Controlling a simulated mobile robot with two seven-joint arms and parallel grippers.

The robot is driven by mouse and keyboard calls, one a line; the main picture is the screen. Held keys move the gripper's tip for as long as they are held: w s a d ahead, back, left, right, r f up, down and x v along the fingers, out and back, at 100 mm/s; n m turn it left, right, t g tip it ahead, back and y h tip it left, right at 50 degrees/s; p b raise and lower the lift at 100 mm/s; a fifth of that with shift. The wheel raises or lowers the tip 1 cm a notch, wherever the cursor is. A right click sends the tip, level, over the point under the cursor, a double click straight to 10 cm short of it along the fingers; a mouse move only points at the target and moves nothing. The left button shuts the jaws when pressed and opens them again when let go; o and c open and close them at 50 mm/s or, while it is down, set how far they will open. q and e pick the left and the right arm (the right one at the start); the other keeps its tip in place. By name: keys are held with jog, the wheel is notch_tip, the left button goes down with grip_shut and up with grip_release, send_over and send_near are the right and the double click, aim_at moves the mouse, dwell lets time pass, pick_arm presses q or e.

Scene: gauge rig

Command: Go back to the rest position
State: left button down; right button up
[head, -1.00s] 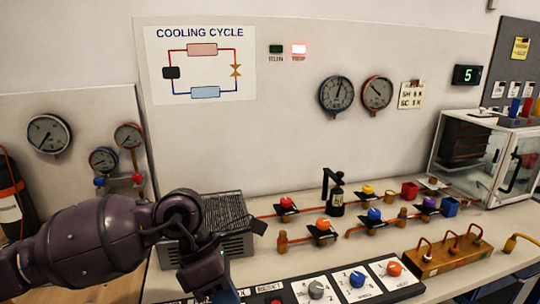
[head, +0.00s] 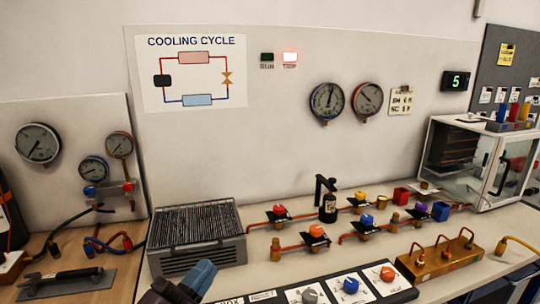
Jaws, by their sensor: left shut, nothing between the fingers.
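My left gripper (head: 184,284) is low in the head view, at the bottom edge left of centre. It shows as a dark body with blue-grey fingers that are shut and empty. It is in front of the grey finned box (head: 196,255), apart from it as far as I can see, and left of the control panel (head: 262,297). The rest of my left arm is out of the picture. My right gripper does not show.
Valves with coloured knobs (head: 316,231) and a black bottle-like part (head: 327,208) stand on the bench. A brown manifold (head: 440,262) and a glass-sided cabinet (head: 468,160) are at right.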

pick_arm(q)
jog(key=s+a+f+n+g+y, duration=0.2)
jog(key=a+f+n+y, duration=0.2)
jog(key=f, duration=0.1)
jog(key=s+a+f+n+g+y, duration=0.1)
jog(key=s+a+f+n+y, duration=0.1)
jog(key=a+f+n+y, duration=0.2)
jog(key=s+a+f+n+g+y, duration=0.2)
jog(key=a+f+n+y, duration=0.2)
jog(key=f+n, duration=0.1)
jog(key=shift+a+f+g, duration=0.3)
jog(key=shift+a+f, duration=0.1)
jog(key=shift+f, duration=0.35)
jog(key=s+a+f+n+g, duration=0.25)
jog(key=s+f+g, duration=0.3)
jog(key=s, duration=0.45)
jog(key=s+a+f+n+g, duration=0.25)
jog(key=s+f+g, duration=0.3)
jog(key=s, duration=0.45)
jog(key=w+d+f+t, duration=0.1)
jog(key=w+f+t, duration=0.7)
jog(key=shift+w+d+m+t+h, duration=0.15)
jog(key=shift+w+m+t+h, duration=0.15)
jog(key=shift+w+m, duration=0.1)
